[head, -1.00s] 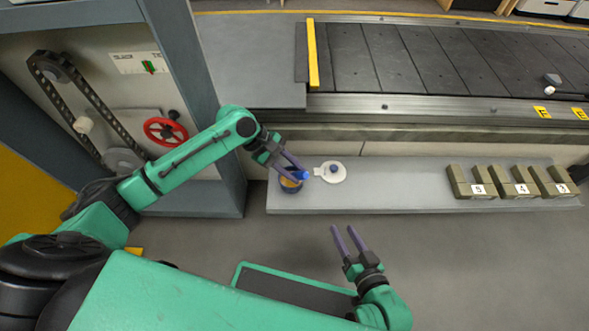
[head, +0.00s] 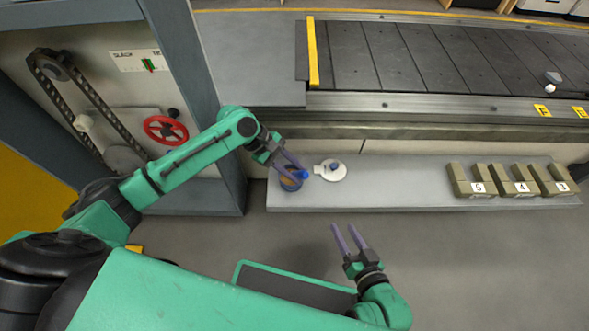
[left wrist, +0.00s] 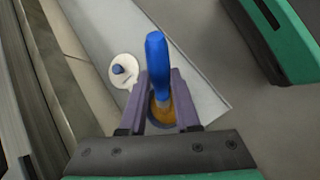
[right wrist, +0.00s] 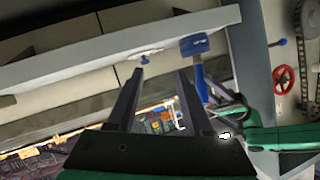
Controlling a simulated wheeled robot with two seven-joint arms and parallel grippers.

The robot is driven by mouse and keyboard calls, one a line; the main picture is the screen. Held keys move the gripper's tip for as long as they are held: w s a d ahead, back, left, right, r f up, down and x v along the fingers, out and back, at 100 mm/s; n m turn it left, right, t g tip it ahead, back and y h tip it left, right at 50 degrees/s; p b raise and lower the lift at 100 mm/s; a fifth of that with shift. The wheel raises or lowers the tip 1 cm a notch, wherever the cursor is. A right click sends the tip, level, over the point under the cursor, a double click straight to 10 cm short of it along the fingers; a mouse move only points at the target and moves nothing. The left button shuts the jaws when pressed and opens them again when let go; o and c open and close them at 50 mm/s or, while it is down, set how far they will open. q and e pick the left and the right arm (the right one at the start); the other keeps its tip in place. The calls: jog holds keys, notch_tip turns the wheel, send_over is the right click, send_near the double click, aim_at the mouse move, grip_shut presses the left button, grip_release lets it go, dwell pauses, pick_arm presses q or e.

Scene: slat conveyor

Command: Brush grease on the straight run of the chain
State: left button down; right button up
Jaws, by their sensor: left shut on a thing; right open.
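My left gripper (head: 296,167) is shut on a blue-handled brush (left wrist: 157,62), above the grease pot (head: 290,183) at the left end of the grey shelf. Orange-yellow grease (left wrist: 162,112) shows between the fingers in the left wrist view. The brush's lower end is hidden, so its depth in the pot cannot be told. The dark chain (head: 97,103) loops around an upper sprocket and a lower wheel in the cabinet at the left, apart from both grippers. My right gripper (head: 348,241) is open and empty in front of the shelf.
A white disc (head: 333,171) with a blue knob lies right of the pot. A red handwheel (head: 166,130) sits beside the chain, below a slack gauge (head: 148,64). The cabinet's grey post (head: 185,60) stands between shelf and chain. Numbered blocks (head: 478,187) sit farther right.

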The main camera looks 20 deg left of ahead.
aim_at(295, 174)
pick_arm(q)
notch_tip(295, 174, up, 3)
jog(key=p, duration=0.4)
jog(key=shift+r+p, duration=0.45)
jog(key=shift+p, duration=0.45)
jog(key=shift+r+p, duration=0.5)
jog(key=shift+p, duration=0.2)
jog(key=shift+r+p, duration=0.25)
jog(key=shift+p, duration=0.2)
jog(key=shift+r+p, duration=0.3)
jog(key=shift+p, duration=0.15)
jog(key=shift+r+p, duration=0.5)
jog(key=shift+p, duration=0.25)
pick_arm(e)
jog(key=s+d+r+n+g+h, duration=0.1)
jog(key=s+d+r+g+h, duration=0.2)
jog(key=d+r+g, duration=0.4)
jog(key=d+r+h, duration=0.1)
jog(key=d+r, duration=0.2)
jog(key=r, duration=0.1)
jog(key=shift+d+g, duration=0.15)
jog(key=shift+g, duration=0.25)
